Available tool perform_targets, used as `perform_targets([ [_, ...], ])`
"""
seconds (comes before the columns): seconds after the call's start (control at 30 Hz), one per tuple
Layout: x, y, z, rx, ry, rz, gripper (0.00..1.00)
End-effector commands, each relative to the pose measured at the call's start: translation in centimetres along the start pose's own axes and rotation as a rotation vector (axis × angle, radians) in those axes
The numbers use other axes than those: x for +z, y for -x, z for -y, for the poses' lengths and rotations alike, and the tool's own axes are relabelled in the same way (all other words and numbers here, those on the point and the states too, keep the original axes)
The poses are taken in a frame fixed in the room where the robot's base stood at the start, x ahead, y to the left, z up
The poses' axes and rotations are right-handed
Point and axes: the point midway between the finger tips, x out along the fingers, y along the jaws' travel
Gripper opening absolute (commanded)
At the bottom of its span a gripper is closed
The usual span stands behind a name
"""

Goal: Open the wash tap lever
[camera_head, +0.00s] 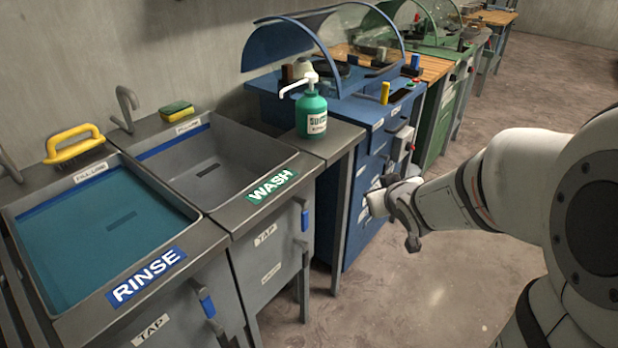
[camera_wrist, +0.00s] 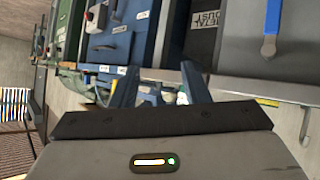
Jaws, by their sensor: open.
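The wash tap lever (camera_head: 305,216) is a small blue handle on the grey front below the WASH sign, upright near that front's right edge. My gripper (camera_head: 376,204) is to the right of it in the head view, clear of it, in front of the blue workbench; its fingers are hard to make out there. In the wrist view my gripper (camera_wrist: 163,85) is open with nothing between its two fingers. A blue lever (camera_wrist: 271,30) on a grey panel shows at the upper right there; I cannot tell for sure which tap it belongs to.
The wash basin (camera_head: 275,179) looks empty. The rinse basin (camera_head: 185,215), holding blue-green water, has its own blue lever (camera_head: 207,306). A green soap bottle (camera_head: 312,113) stands beside the wash basin. The blue workbench (camera_head: 362,190) is behind my gripper. Open floor lies in front.

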Motion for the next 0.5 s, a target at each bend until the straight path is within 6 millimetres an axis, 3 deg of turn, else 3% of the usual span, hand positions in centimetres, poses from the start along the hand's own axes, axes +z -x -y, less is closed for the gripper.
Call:
perform_targets([
  [0.03, 2.3, -3.1, 1.6, -0.050, 0.021, -0.063, 0.42],
  [0.2, 4.5, -7.8, 6.8, -0.279, 0.058, -0.313, 0.42],
  [0.4, 7.2, -9.1, 11.8, -0.548, 0.021, -0.528, 0.42],
  [0.5, 8.0, -8.9, 13.1, -0.637, -0.004, -0.591, 0.42],
])
